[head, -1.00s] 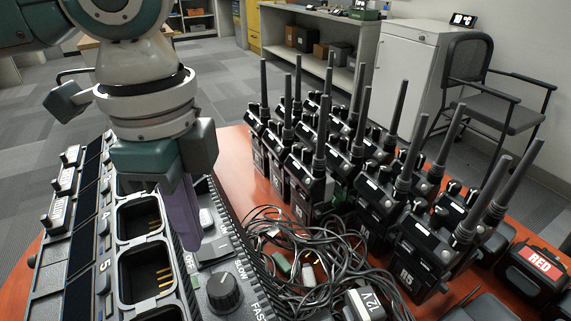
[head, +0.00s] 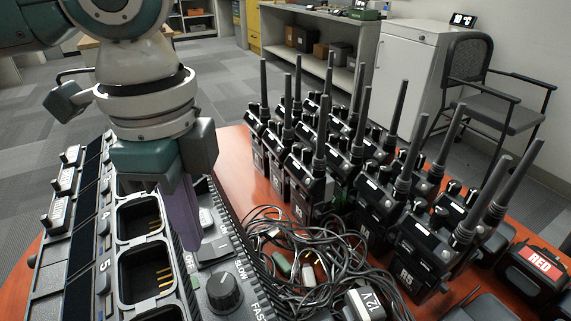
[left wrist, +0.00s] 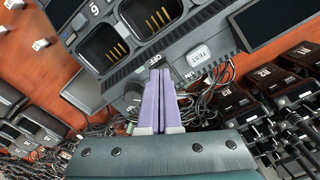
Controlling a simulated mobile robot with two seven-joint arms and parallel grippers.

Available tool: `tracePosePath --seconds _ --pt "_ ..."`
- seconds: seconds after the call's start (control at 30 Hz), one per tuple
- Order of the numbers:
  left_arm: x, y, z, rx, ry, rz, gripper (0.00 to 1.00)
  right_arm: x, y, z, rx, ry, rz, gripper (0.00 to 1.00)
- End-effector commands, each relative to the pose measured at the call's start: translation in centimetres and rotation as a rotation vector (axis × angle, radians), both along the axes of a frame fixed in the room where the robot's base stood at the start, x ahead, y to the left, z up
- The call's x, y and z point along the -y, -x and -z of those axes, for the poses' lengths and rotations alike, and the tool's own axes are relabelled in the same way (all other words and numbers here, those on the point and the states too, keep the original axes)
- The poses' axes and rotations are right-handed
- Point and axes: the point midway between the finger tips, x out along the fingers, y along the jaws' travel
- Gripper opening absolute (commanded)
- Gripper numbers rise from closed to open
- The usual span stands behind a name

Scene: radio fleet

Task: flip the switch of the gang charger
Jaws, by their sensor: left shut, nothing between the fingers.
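The gang charger (head: 64,250) is a long black unit with numbered bays, lying on the table at the left of the head view. Its grey control panel carries a switch (head: 214,249) beside an OFF label, with a round speed knob (head: 224,291) in front. My left gripper (head: 191,242) has purple fingers, shut and empty, pointing down with their tips at the switch's left side. I cannot tell whether they touch it. My right gripper is out of view.
A tangle of black cables (head: 310,250) lies right of the panel. Several upright radios (head: 310,175) with tall antennas crowd the table's right side. A strip of orange table (head: 235,160) behind is bare.

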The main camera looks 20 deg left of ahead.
Motion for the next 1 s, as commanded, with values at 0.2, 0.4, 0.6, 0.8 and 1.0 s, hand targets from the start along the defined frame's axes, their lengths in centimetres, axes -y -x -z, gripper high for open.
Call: tracePosePath --seconds 0.2,0.4,0.6,0.8,1.0 --pt "0.00 0.00 0.00 0.000 0.000 0.000 0.00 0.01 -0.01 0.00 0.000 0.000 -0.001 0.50" --pt "0.00 0.00 0.02 0.000 0.000 0.000 0.00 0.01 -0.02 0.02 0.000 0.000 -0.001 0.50" --pt "0.00 0.00 0.24 0.000 0.000 0.000 0.00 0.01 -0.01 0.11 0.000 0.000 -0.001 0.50" --pt "0.01 0.01 0.56 0.000 0.000 0.000 0.00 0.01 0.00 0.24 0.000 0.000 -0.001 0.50" --pt "0.02 0.02 0.86 -0.001 0.000 0.000 0.00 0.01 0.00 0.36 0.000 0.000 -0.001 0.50"
